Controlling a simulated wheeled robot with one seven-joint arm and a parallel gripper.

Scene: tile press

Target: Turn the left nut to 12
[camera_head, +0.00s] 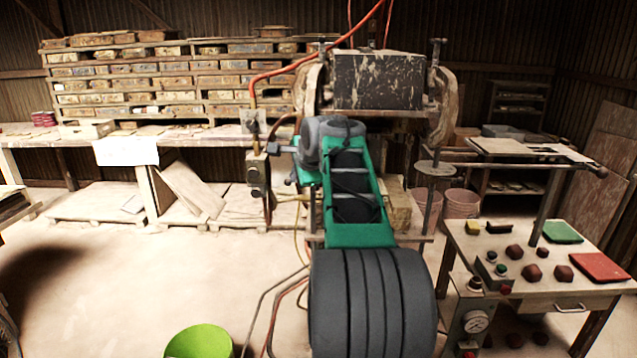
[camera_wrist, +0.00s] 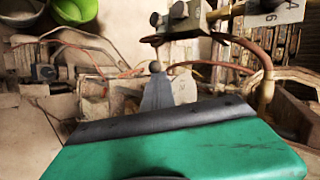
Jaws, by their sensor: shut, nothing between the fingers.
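My gripper (camera_head: 272,149) is at the end of my green and grey arm, pointing left at a weathered valve block (camera_head: 257,172) on the press's left side. In the wrist view my gripper (camera_wrist: 156,70) is a narrow grey wedge, shut and empty. The valve block (camera_wrist: 188,24) shows above its tip, with rounded knobs on its left. A pale plate (camera_wrist: 272,14) with the figures 4 and 6 is beside the block; a plate (camera_head: 253,122) also sits above the block in the head view. I cannot tell which part is the left nut, nor its setting. No contact is clear.
An orange hose (camera_head: 290,68) runs down to the valve block. The dark press head (camera_head: 378,80) stands behind my arm. A control table (camera_head: 520,290) with dark lumps and red and green pads is at right. A green bucket (camera_head: 198,342) stands on the floor, which is open at left.

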